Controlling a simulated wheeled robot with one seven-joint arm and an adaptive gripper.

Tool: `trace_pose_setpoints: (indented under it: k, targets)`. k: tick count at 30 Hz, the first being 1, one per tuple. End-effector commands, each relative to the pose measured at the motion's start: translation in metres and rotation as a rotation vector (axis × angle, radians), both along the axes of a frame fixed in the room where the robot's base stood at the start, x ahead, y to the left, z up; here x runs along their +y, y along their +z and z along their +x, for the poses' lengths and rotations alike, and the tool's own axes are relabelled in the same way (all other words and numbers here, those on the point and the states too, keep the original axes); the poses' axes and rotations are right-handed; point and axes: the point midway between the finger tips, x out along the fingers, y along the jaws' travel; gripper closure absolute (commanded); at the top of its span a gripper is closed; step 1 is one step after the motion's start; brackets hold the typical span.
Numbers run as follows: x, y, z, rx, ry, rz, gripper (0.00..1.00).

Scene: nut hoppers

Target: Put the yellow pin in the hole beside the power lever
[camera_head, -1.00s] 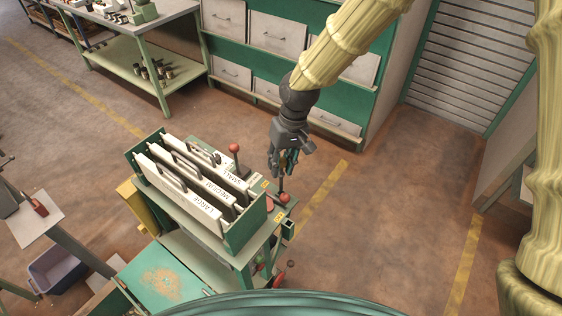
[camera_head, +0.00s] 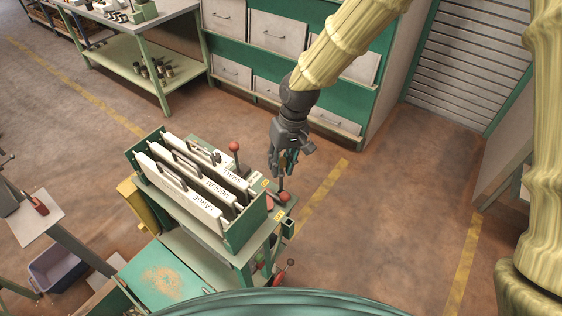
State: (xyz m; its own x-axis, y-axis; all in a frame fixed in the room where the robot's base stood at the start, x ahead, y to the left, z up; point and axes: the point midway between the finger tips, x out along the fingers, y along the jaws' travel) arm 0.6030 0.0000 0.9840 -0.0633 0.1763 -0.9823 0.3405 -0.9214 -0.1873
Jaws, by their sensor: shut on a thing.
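My gripper (camera_head: 283,168) points down at the right end of the hopper stand and is shut. A thin grey stem (camera_head: 281,184) sticks down from between its fingertips. It fits the pin, but no yellow on it can be made out. A red ball knob (camera_head: 284,197) sits just below and right of the stem. Another lever with a red ball knob (camera_head: 235,146) stands upright behind the hoppers. I cannot tell which is the power lever. The hole is too small or hidden to see, so I cannot tell whether the stem tip is in it.
The hopper stand has a green end panel (camera_head: 245,226) and white dividers marked LARGE, MEDIUM and SMALL. A green tray (camera_head: 135,269) is in front of it. A drawer cabinet (camera_head: 231,73) stands behind my gripper. The floor to the right (camera_head: 400,210) is clear.

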Motion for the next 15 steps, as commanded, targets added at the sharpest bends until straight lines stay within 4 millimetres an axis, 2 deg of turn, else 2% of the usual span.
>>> trace_pose_setpoints:
  k: [15]
  targets:
    - [0.0, -0.017, 0.0, 0.0, 0.0, 0.0, 1.0]
